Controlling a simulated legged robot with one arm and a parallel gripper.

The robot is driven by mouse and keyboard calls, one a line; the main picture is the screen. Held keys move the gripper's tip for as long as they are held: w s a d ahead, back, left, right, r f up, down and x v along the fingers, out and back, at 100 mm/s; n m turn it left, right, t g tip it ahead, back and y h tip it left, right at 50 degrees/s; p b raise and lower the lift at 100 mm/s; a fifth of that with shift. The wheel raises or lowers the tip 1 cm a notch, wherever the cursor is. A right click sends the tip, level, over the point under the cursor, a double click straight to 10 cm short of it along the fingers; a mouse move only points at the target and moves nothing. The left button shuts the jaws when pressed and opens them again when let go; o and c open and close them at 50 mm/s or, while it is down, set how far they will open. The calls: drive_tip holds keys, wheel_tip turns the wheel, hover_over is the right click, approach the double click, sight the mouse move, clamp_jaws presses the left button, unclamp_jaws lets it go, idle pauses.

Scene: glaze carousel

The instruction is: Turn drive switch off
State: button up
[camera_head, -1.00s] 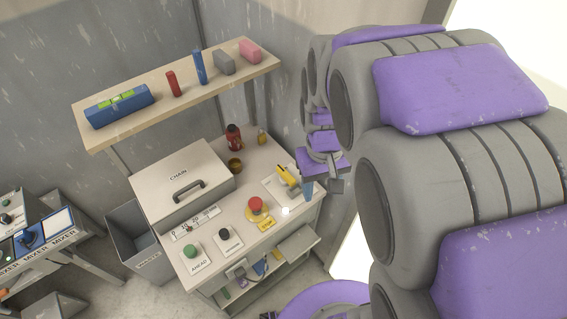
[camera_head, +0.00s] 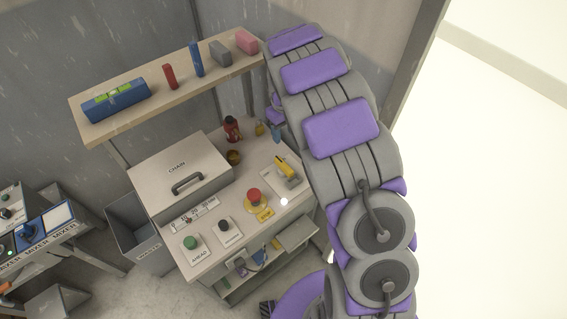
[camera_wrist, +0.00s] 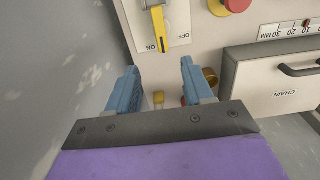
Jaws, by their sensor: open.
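The drive switch is a yellow lever (camera_head: 285,167) on a white plate (camera_head: 293,183) at the right of the console in the head view. In the wrist view the yellow lever (camera_wrist: 159,28) is at the top, with its free end beside the ON mark. The OFF mark is to the right on the same plate (camera_wrist: 180,27). My gripper (camera_wrist: 158,66) is open and empty, its two blue fingers apart, with the lever's end just beyond and between the tips. In the head view only a blue fingertip shows behind the switch; my arm hides the rest.
A red stop button (camera_head: 254,196), black button (camera_head: 224,226) and green button (camera_head: 190,243) are on the console. The CHAIN box (camera_head: 170,160) stands left. A brass cup (camera_wrist: 209,77) and amber bottle (camera_wrist: 158,98) are near my fingers. A shelf (camera_head: 190,85) hangs above.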

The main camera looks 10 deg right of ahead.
sight(284, 164)
wheel_tip(284, 164, down, 18)
drive_tip(key=shift+r+b, duration=0.2)
drive_tip(key=shift+b, duration=1.05)
drive_tip(key=shift+c, duration=0.2)
clamp_jaws()
